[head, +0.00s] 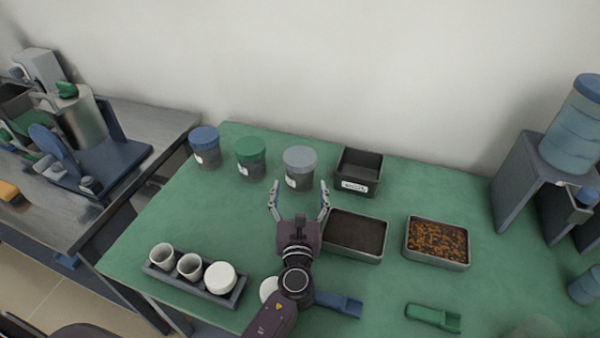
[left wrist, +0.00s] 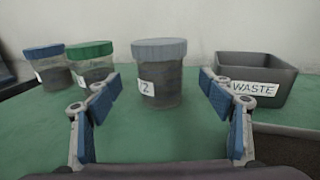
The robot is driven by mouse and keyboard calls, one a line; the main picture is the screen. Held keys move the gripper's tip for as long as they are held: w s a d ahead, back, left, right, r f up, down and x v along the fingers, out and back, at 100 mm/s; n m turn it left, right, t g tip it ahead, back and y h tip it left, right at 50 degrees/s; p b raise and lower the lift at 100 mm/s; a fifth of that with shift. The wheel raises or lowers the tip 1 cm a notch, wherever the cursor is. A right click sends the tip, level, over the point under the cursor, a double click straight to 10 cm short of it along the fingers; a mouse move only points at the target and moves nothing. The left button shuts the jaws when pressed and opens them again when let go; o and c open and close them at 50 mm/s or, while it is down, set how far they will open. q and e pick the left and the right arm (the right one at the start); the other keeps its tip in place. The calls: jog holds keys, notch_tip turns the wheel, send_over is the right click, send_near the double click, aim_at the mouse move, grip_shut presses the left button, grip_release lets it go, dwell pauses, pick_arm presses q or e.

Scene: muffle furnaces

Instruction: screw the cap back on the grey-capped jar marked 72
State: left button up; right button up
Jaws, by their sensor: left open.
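The grey-capped jar (head: 298,179) stands upright at the back of the green table, and its grey cap (head: 300,158) sits on top. In the left wrist view the jar (left wrist: 160,98) is straight ahead; its white label shows a 2, and the rest of the label cannot be read clearly. I cannot tell how tightly the cap sits. My left gripper (head: 299,190) is open and empty, just in front of the jar, with its fingers spread to either side and apart from it. My right gripper is not in view.
A green-capped jar (head: 251,168) and a blue-capped jar (head: 205,153) stand left of it. A black WASTE bin (head: 358,188) stands close on the right. Two filled trays, a rack (head: 160,273) with cups, and blue and green scoops lie nearer. The table's left middle is clear.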

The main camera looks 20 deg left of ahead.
aim_at(300, 177)
pick_arm(q)
jog(key=shift+w, duration=0.3)
jog(key=shift+w+a+r, duration=0.1)
jog(key=shift+w+a, duration=0.05)
jog(key=shift+w, duration=0.25)
jog(key=x, duration=0.5)
jog(key=shift+w, duration=0.1)
